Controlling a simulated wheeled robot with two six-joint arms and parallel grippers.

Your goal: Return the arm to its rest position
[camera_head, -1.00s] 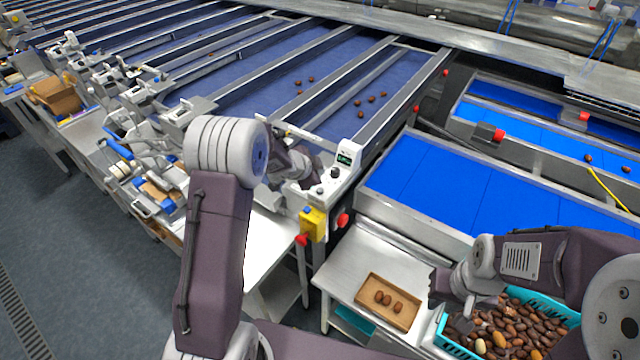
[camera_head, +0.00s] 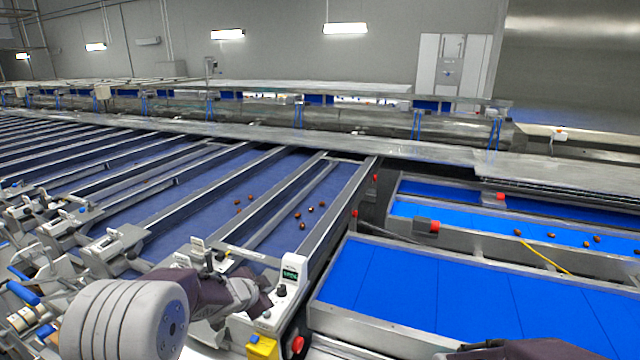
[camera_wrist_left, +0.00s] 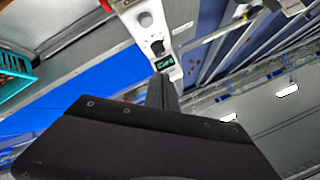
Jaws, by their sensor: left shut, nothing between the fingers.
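My left arm comes in at the lower left of the head view, with a large pale ridged joint and a dark purple link. Its left gripper (camera_head: 264,306) is at the front end of a conveyor lane, close to the white control box (camera_head: 290,276) with the green display. In the left wrist view the fingers (camera_wrist_left: 162,88) are together with nothing between them, below the same control box (camera_wrist_left: 150,25). Whether it touches the box I cannot tell. Only a dark part of my right arm shows at the bottom right edge; its gripper is out of view.
A yellow box (camera_head: 262,347) and a red button (camera_head: 297,345) sit below the control box. Several dates lie on the dark blue lane (camera_head: 285,185). A bright blue belt (camera_head: 440,290) runs on the right. A teal crate (camera_wrist_left: 15,75) shows in the left wrist view.

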